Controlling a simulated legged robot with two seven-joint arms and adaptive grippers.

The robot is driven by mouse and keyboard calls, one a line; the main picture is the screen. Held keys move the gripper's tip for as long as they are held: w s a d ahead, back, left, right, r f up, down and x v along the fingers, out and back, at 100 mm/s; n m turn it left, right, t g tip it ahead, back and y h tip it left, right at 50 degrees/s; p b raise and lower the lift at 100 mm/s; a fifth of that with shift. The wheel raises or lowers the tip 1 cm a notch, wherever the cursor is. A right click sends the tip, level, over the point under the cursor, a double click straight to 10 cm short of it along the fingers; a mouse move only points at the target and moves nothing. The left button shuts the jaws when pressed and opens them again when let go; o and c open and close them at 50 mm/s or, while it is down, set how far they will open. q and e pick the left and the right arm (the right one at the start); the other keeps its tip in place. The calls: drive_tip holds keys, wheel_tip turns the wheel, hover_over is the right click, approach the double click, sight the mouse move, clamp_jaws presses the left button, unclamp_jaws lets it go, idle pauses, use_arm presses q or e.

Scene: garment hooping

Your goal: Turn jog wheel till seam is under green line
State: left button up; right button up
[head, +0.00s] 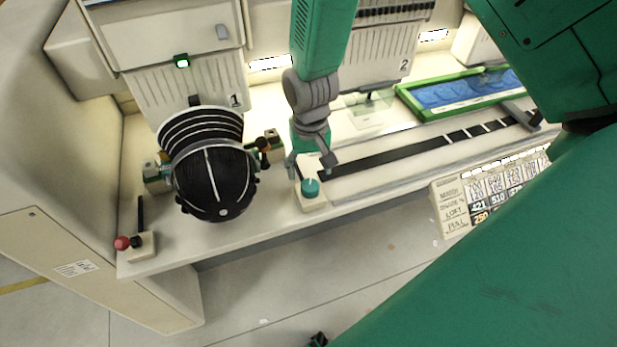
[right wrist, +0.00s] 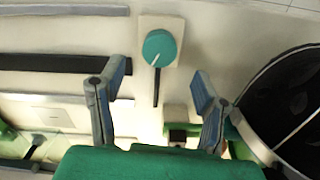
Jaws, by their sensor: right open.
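The teal jog wheel (head: 310,187) sits on a small pale block at the table's front edge. In the right wrist view the jog wheel (right wrist: 160,47) shows a white mark and lies beyond the fingertips. The black cap (head: 213,183) is mounted on a round holder under head 1. A pale line, perhaps the seam, runs down its crown. I cannot make out a green line on it. My left gripper is not in view.
A green-framed hoop with blue fabric (head: 470,92) lies at the back right. A dark slotted strip (head: 420,153) runs along the table. A red-knobbed lever box (head: 141,245) stands at the left corner. A number panel (head: 490,192) is at the right.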

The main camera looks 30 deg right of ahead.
sight(309, 184)
wheel_tip(309, 184, up, 6)
idle(0.5)
drive_tip(key=s+d+f+n, duration=0.1)
drive_tip(key=s+f+n, duration=0.1)
drive_tip(key=s+f, duration=0.9)
drive_tip(key=s+d+f+n, duration=0.15)
drive_tip(key=s+f, duration=0.55)
drive_tip(key=s, duration=0.8)
drive_tip(key=w+a+f+n+b, duration=0.1)
drive_tip(key=w+f+b, duration=0.2)
drive_tip(key=f+b, duration=1)
drive_tip(key=shift+w+a+f+t+b, duration=0.2)
drive_tip(key=shift+f+t+b, duration=0.1)
drive_tip(key=shift+b, duration=0.6)
drive_tip(key=shift+r+n, duration=0.1)
drive_tip(key=shift+n, duration=0.15)
